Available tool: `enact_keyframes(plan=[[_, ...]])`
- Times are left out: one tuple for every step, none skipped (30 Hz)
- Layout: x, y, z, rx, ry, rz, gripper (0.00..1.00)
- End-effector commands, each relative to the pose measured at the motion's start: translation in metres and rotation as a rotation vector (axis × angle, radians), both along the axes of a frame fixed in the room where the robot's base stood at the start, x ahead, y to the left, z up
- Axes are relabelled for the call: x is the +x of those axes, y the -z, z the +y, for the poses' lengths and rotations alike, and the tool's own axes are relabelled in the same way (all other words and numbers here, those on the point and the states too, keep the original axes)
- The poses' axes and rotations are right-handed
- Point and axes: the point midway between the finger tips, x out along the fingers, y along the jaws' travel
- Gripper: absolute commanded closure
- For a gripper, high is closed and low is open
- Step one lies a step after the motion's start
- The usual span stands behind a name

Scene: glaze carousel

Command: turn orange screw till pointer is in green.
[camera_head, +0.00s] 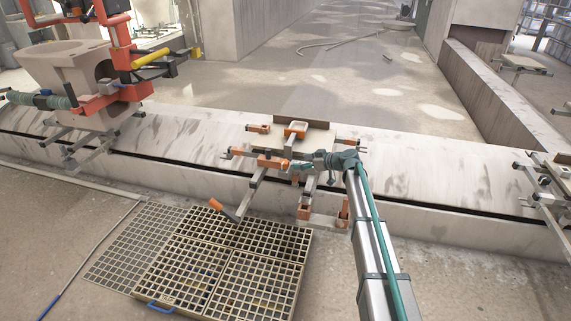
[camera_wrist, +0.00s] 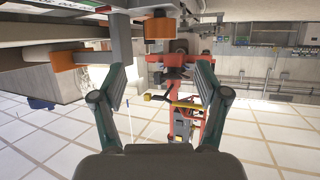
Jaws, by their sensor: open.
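A metal carriage with several orange parts sits on the pale rail in the middle of the head view. One orange part (camera_head: 272,162) lies just left of my gripper (camera_head: 302,165). I cannot tell for sure which orange part is the screw. In the wrist view my gripper (camera_wrist: 161,85) is open with nothing between its fingers. An orange round part (camera_wrist: 160,28) shows beyond the fingertips near the top middle, apart from both fingers. Another orange block (camera_wrist: 72,57) is at upper left. I can make out neither a pointer nor a green zone.
A floor grate (camera_head: 225,265) with a blue handle lies in front of the rail. A bar with an orange end (camera_head: 222,208) reaches over it. A toilet-shaped ceramic piece (camera_head: 70,70) in a red clamp frame stands at left. Another carriage (camera_head: 545,185) is at right.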

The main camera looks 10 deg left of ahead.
Motion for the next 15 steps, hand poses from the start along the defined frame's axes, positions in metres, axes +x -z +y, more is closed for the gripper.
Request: enact_keyframes(plan=[[0.003, 0.002, 0.004, 0.001, -0.001, -0.001, 0.26], [0.004, 0.004, 0.007, 0.001, -0.001, -0.001, 0.26], [0.006, 0.006, 0.01, 0.0, -0.001, 0.0, 0.26], [0.008, 0.008, 0.014, 0.0, -0.001, 0.0, 0.26], [0.01, 0.01, 0.017, 0.0, -0.001, 0.002, 0.26], [0.013, 0.012, 0.023, 0.0, -0.001, 0.002, 0.26], [0.015, 0.015, 0.027, -0.001, -0.001, 0.002, 0.26], [0.018, 0.017, 0.032, -0.001, -0.001, 0.002, 0.26], [0.021, 0.02, 0.037, -0.001, -0.001, 0.003, 0.26], [0.023, 0.022, 0.042, -0.001, 0.0, 0.003, 0.26], [0.026, 0.024, 0.046, -0.001, -0.001, 0.003, 0.26], [0.029, 0.027, 0.051, -0.001, -0.001, 0.003, 0.26], [0.031, 0.028, 0.055, -0.001, -0.001, 0.003, 0.26], [0.033, 0.03, 0.059, -0.001, -0.001, 0.003, 0.26], [0.035, 0.032, 0.064, -0.001, 0.0, 0.003, 0.26]])
